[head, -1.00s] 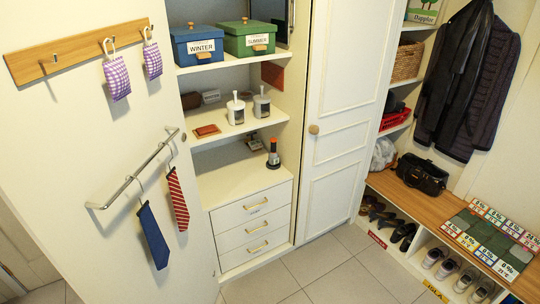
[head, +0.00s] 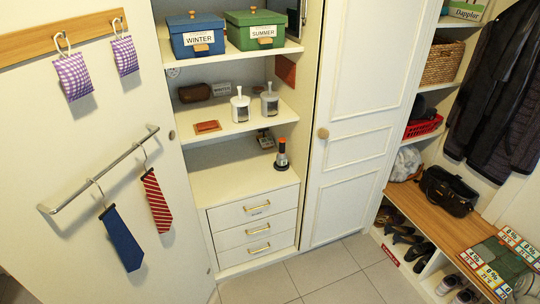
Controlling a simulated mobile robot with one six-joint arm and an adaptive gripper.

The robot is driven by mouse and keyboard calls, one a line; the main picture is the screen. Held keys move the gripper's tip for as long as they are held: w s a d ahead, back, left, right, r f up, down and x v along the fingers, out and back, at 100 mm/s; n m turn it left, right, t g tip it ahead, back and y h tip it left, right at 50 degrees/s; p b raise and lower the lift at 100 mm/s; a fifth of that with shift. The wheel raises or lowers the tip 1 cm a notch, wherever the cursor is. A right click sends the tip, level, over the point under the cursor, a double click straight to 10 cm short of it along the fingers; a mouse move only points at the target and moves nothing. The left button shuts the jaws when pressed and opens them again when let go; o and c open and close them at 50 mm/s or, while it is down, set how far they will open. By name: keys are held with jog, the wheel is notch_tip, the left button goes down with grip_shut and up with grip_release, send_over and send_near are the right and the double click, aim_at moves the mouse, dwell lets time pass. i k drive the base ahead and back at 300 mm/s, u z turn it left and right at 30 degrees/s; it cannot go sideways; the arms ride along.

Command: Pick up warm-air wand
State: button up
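A slim dark upright tool with an orange top (head: 282,154), which looks like the warm-air wand, stands on the white counter (head: 225,183) above the drawers. It stands near the counter's right side, in the open cupboard. My gripper is not in view.
A small dark item (head: 265,137) lies behind the wand. The shelf above holds two dispenser-like containers (head: 240,105), a brown tray (head: 207,127) and a brown case (head: 194,93). The cupboard door (head: 360,110) is to the right. Ties hang from a rail (head: 100,172) at left. Tiled floor (head: 330,272) in front is clear.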

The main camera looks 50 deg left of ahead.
aim_at(281, 158)
jog(key=u, duration=0.3)
jog(key=i, duration=0.85)
jog(key=u, duration=0.6)
jog(key=i, duration=0.7)
jog(key=u, duration=0.25)
jog(key=k, duration=0.9)
jog(key=u, duration=0.15)
jog(key=i, duration=0.65)
